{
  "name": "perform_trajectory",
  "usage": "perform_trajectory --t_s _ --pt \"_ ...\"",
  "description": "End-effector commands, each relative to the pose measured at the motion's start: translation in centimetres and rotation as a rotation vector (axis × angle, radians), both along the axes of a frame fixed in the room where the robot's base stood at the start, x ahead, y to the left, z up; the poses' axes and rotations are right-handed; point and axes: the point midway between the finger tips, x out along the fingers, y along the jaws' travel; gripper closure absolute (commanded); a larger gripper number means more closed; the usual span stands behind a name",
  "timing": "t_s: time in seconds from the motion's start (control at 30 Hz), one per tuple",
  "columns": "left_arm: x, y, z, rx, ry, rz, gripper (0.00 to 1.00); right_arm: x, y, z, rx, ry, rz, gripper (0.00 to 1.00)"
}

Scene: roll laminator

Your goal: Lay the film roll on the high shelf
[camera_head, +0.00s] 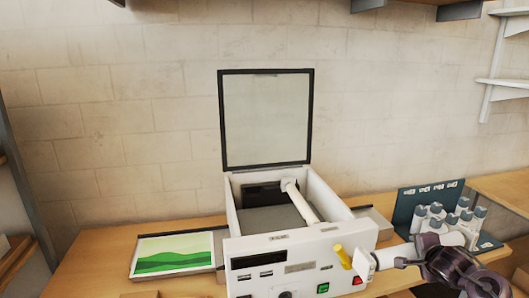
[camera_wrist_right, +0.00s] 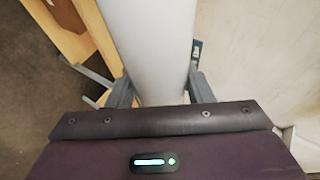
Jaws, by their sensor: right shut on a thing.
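A white film roll (camera_head: 397,254) with a square end piece is held level or nearly so in front of the laminator's right side. My right gripper (camera_head: 415,259) is shut on it. In the right wrist view the film roll (camera_wrist_right: 155,45) runs as a pale cylinder between the two fingers of the right gripper (camera_wrist_right: 160,92). A high shelf (camera_head: 425,5) shows only its underside and brackets at the top edge; its top surface is out of view. My left gripper is not in view.
The laminator (camera_head: 300,248) stands with its lid (camera_head: 266,118) raised and another white roll (camera_head: 303,204) inside. A yellow handle (camera_head: 343,257) is close to the held roll. A teal rack (camera_head: 408,203) holds several grey-capped white pieces. White wall shelves (camera_head: 505,87) are at right.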

Motion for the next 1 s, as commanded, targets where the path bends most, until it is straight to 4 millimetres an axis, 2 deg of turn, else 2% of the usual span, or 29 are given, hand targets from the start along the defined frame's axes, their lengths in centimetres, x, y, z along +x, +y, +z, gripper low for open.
perform_trajectory --t_s 0.27,0.37,0.5,0.63,0.8,1.0 --pt "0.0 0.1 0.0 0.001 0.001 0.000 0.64 0.5 7.1 1.7 0.000 -0.008 0.105 0.95" --pt "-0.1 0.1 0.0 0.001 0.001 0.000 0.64 0.2 10.6 2.6 0.001 -0.010 0.154 0.95" --pt "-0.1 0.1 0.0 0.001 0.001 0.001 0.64 -1.5 16.3 4.8 0.003 -0.012 0.223 0.95" --pt "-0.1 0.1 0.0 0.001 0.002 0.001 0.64 -4.2 20.6 7.3 0.007 -0.013 0.264 0.95" --pt "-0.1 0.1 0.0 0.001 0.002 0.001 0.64 -7.0 22.8 9.5 0.009 -0.010 0.274 0.95" --pt "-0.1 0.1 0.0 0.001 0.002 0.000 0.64 -9.3 23.8 11.1 0.010 -0.007 0.271 0.95"
